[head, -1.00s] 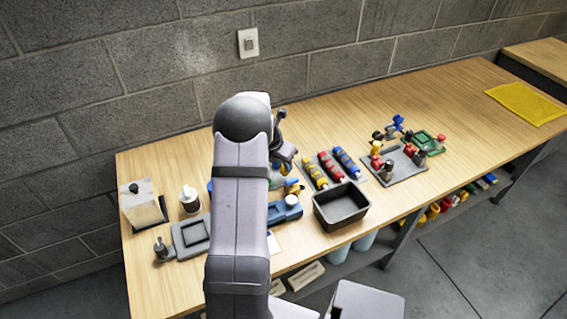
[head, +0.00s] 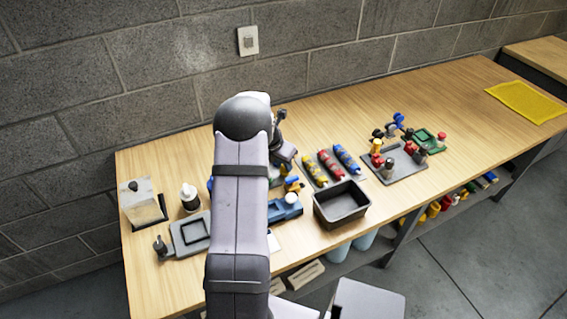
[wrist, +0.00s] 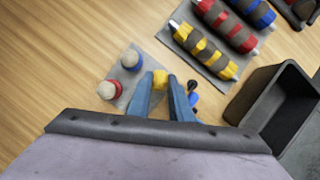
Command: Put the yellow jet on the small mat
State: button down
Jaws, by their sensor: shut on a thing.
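The yellow jet (wrist: 160,79) shows as a small yellow top between the two blue fingertips of my gripper (wrist: 161,86) in the wrist view. The fingers are shut on it. The small mat (wrist: 129,76) is a grey square just left of the fingers and partly behind them. A blue piece with a white top (wrist: 131,60) and a red piece with a white top (wrist: 108,91) stand on it. The jet appears by the mat's right edge; its height above the table cannot be told. In the head view my arm hides the mat and fingertips.
A black bin (head: 341,205) stands to the right. Striped yellow, red and blue rolls (head: 331,166) lie on a grey mat behind it. A small blue and dark piece (wrist: 193,93) is close to the right finger. A grey tray (head: 397,174) with several pieces is farther right.

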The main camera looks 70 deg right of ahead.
jog(key=shift+f+b, duration=0.3)
jog(key=shift+f, duration=0.3)
jog(key=c, duration=1.5)
grip_release()
jog(key=shift+r, duration=0.1)
jog(key=shift+b+v, duration=0.5)
jog(key=shift+v, duration=3.1)
jog(key=shift+w, duration=0.1)
